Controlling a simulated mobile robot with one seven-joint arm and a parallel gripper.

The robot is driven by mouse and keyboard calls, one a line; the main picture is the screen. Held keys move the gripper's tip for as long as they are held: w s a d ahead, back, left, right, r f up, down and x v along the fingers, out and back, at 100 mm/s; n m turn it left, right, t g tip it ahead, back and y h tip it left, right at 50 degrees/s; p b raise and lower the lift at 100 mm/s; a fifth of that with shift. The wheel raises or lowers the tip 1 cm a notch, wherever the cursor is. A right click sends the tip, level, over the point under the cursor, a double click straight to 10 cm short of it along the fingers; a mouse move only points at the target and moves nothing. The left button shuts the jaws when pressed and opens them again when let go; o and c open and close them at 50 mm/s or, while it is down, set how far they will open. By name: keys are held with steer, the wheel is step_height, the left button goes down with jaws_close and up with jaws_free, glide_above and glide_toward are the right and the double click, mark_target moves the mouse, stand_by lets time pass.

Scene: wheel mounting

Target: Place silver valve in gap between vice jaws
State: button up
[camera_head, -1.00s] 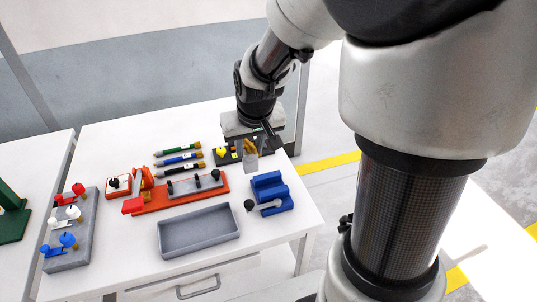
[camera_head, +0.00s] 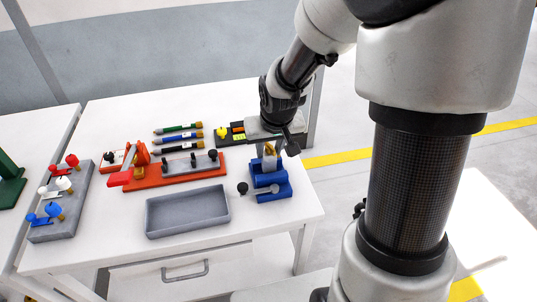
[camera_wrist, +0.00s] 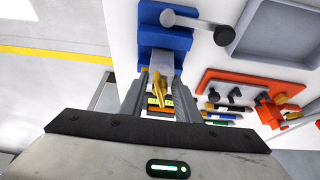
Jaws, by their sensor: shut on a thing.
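My gripper (camera_head: 268,157) points down over the back end of the blue vice (camera_head: 268,183) on the white table. It is shut on the silver valve, whose brass part (camera_head: 269,149) shows between the fingers. In the wrist view the brass part (camera_wrist: 158,88) lies between the two grey fingers, with a silver part (camera_wrist: 163,60) beyond it, overlapping the blue vice (camera_wrist: 168,38). The vice has a grey bar handle (camera_wrist: 192,22) with a dark knob. The fingers hide much of the valve and the far jaw. I cannot tell whether the valve is inside the jaw gap.
A grey tray (camera_head: 187,228) lies left of the vice. Behind it is an orange fixture (camera_head: 205,167) with a grey block. A dark board with yellow parts (camera_head: 222,132) and several pens (camera_head: 180,137) are farther back. A valve rack (camera_head: 75,212) stands at the left.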

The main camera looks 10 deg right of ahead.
steer(key=shift+f, duration=0.9)
steer(key=shift+f, duration=0.1)
steer(key=o, duration=1.2)
